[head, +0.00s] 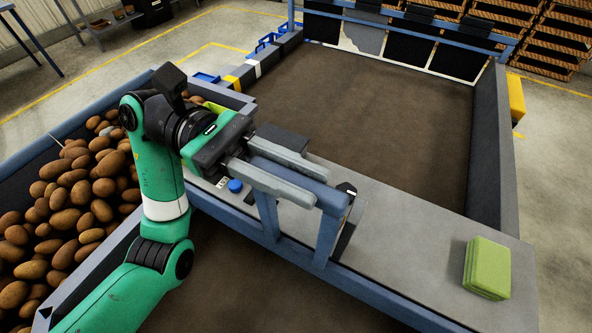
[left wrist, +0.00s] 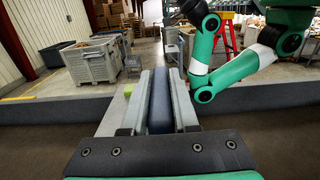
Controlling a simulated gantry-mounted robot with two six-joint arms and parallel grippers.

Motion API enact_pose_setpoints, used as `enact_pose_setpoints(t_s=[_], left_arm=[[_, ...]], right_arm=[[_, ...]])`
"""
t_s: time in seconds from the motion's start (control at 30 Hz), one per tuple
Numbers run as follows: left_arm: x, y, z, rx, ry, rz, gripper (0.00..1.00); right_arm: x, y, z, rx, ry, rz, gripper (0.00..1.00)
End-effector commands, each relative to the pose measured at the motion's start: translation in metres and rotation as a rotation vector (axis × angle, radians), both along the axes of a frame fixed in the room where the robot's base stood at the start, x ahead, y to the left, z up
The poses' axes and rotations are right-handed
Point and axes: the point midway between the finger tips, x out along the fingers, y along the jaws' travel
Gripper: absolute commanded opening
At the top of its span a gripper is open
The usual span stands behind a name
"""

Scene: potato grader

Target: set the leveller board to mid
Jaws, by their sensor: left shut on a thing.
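My left gripper (head: 306,178) is shut on the blue crossbar (head: 285,176) of a blue handle frame, which I take to be the leveller board's handle. One finger lies along each side of the bar. In the left wrist view the blue bar (left wrist: 160,103) runs lengthwise between the two grey fingers. The frame's two blue posts (head: 328,237) come down at the near edge of the grey ledge. A dark slot plate with a white mark (head: 346,189) sits just right of the bar; its setting is too small to read. My right gripper is not seen.
The grey ledge (head: 415,217) carries a green block (head: 487,268) at its right end and a blue knob (head: 235,186) near my left wrist. Potatoes (head: 75,205) fill the bin at left. The brown bed (head: 370,110) beyond the ledge is clear. My right arm shows in the left wrist view.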

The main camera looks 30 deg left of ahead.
Motion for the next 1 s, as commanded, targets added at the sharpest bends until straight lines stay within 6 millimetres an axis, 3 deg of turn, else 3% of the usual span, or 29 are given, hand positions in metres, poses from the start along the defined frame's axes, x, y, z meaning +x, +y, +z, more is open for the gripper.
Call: enact_pose_setpoints(t_s=[0.53,0.83,1.0], left_arm=[[0.0,0.0,0.0,-0.001,-0.002,-0.001,0.0],[0.0,0.0,-0.045,-0.001,0.0,-0.001,0.0],[0.0,0.0,-0.045,-0.001,-0.001,-0.001,0.0]], right_arm=[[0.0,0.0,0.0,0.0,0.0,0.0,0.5],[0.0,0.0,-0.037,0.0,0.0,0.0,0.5],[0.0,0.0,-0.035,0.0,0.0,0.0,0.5]])
